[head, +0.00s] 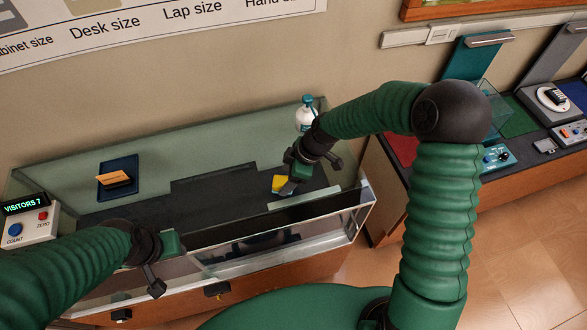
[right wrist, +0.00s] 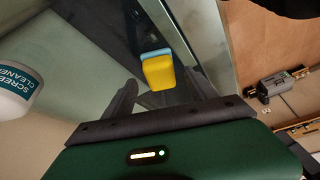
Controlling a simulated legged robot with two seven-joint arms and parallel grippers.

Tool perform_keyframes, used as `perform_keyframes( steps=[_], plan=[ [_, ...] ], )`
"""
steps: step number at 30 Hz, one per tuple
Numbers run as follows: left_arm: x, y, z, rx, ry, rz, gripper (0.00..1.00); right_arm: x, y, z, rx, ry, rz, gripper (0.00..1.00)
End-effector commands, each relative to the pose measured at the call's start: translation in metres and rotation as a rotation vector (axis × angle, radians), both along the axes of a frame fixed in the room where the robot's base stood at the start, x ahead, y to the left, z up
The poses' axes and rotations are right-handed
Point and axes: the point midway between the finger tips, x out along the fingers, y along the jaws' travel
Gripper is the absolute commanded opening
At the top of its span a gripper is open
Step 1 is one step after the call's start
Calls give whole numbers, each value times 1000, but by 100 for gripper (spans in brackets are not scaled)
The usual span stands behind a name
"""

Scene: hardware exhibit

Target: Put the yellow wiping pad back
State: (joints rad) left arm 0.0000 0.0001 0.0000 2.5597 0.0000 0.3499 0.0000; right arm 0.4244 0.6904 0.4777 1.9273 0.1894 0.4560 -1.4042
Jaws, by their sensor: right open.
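The yellow wiping pad (head: 279,183) lies in or on the glass-sided case, toward its right end. In the right wrist view the pad (right wrist: 159,72) is yellow with a light blue layer along its far side. My right gripper (head: 300,178) is over the right part of the case, close beside the pad. Its fingers are apart, and in the right wrist view the pad appears just beyond the gap between them (right wrist: 163,90), not gripped. My left gripper (head: 165,268) is at the case's front left, away from the pad; its jaws are unclear.
A white screen cleaner bottle (head: 305,115) with a teal cap stands behind my right gripper. A dark blue tray (head: 118,175) with an orange-brown block is at the case's left. A visitor counter (head: 28,220) stands far left. A display counter with devices (head: 495,158) is at right.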

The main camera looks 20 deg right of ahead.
Motion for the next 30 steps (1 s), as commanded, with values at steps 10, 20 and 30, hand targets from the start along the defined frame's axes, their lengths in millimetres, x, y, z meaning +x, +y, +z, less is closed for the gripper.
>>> perform_keyframes(
  steps=[10,20,30],
  plan=[
    [0,0,-25,0,0,0,36,-10,-30,72,-2,-3,-2,66],
    [0,0,-25,0,0,0,36,-80,-48,55,-156,128,-473,66],
    [0,0,-25,0,0,0,36,-157,-72,44,-109,145,-1164,66]
  ],
)
